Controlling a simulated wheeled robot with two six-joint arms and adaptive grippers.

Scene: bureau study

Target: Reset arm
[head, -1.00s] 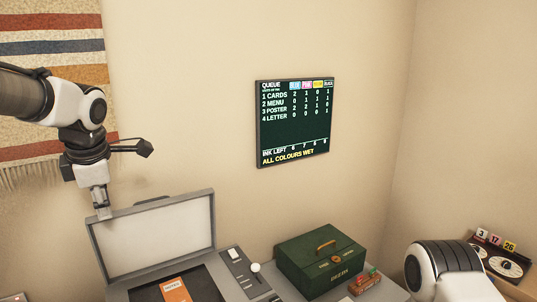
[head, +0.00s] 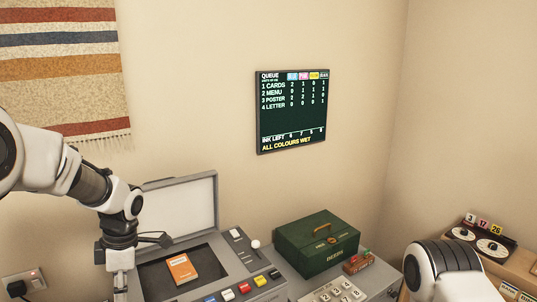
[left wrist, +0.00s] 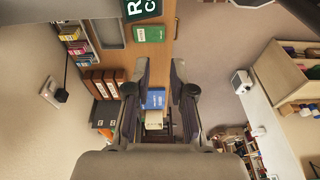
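My left arm comes in from the left in the head view. Its gripper (head: 121,288) hangs down at the left end of the grey machine, with its tips near or past the lower picture edge. In the left wrist view the two dark fingers (left wrist: 154,85) stand apart with nothing held between them; a blue book or box (left wrist: 154,99) shows beyond the gap. A rounded white and black part of my right arm shows at the lower right of the head view; its gripper is out of view.
The grey machine (head: 218,264) has its lid (head: 180,207) open and an orange booklet (head: 181,269) inside. A green box (head: 318,246) stands right of it, and dials (head: 489,245) further right. A queue board (head: 292,110) hangs on the wall. A wall socket (head: 24,283) is at left.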

